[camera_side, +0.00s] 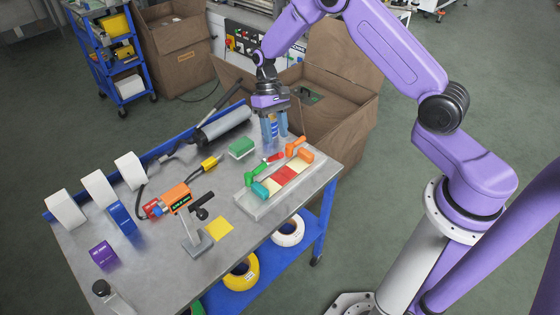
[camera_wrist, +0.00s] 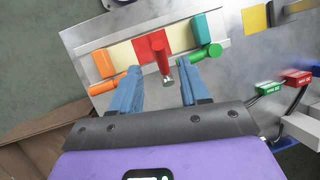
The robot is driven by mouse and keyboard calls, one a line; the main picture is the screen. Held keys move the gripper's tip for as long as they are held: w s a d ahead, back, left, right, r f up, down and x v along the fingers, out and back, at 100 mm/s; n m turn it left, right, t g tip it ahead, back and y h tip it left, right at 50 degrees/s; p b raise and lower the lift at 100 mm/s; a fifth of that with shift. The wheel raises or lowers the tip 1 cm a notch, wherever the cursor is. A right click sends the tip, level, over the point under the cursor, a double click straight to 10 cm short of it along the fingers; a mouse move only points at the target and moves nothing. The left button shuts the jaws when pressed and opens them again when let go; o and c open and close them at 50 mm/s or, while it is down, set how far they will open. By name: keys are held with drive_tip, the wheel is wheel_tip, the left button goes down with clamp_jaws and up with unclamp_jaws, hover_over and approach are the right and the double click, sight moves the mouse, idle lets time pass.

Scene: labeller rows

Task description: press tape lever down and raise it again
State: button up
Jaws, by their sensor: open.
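A metal plate (camera_side: 247,211) on the bench carries a row of cream and red patches, with an orange block and a teal block at its ends. Three levers stick out along one side: orange (camera_side: 295,148), red (camera_side: 273,158) and green (camera_side: 256,172). I cannot tell which is the tape lever. My gripper (camera_side: 274,142) is open, its blue fingers pointing down just behind the red lever. In the wrist view the red lever (camera_wrist: 161,58) lies between the two fingertips, with the orange lever (camera_wrist: 103,87) left and the green lever (camera_wrist: 206,54) right. Contact cannot be told.
A green-topped box (camera_side: 242,149) stands left of the levers. A grey roller (camera_side: 224,124) lies at the bench's back edge. A small display stand (camera_side: 194,238) and a yellow sheet (camera_side: 219,229) are left of the plate. An open cardboard box (camera_side: 330,115) stands behind the bench.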

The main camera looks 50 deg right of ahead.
sight(273, 159)
drive_tip(key=x, duration=0.9)
drive_tip(key=shift+f, duration=0.25)
clamp_jaws()
